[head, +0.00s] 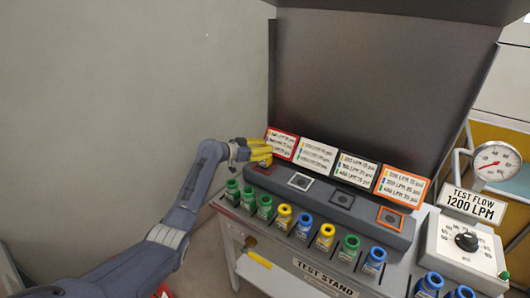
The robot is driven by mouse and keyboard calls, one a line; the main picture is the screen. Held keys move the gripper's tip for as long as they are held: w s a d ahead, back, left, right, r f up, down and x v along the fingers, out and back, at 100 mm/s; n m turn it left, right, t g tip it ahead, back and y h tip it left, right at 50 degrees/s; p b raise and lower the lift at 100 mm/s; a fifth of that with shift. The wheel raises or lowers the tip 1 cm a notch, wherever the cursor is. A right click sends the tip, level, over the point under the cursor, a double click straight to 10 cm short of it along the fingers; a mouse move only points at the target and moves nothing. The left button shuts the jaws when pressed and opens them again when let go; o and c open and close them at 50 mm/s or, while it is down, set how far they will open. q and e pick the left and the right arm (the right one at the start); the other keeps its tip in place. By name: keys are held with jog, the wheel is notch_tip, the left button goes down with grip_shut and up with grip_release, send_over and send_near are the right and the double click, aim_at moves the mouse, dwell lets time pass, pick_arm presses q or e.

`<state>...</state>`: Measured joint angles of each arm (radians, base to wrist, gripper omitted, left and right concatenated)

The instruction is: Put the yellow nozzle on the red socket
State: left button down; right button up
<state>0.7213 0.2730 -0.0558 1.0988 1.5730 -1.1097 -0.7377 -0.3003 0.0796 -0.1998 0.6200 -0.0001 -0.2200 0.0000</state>
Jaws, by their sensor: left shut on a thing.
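My left gripper (262,151) reaches in from the left, over the left end of the grey socket block. It is shut on a yellow nozzle (262,160), which is small and partly hidden by the fingers. The red socket (264,169) is at the block's left end, just below the gripper and mostly covered. I cannot tell whether the nozzle touches the socket. Two more yellow nozzles (284,216) stand in the front row, the other further right (325,237). My right gripper is out of view.
White (300,181), black (342,200) and orange (390,219) sockets continue along the block, with label cards behind. Green (248,199) and blue (305,227) nozzles share the front row. A dial box (462,250) and gauge (494,162) stand at right; a dark panel rises behind.

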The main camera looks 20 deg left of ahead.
pick_arm(q)
jog(key=shift+f, duration=0.65)
jog(key=shift+f, duration=0.1)
jog(key=c, duration=1)
grip_release()
jog(key=shift+f, duration=0.1)
jog(key=v, duration=1.2)
jog(key=shift+r, duration=0.2)
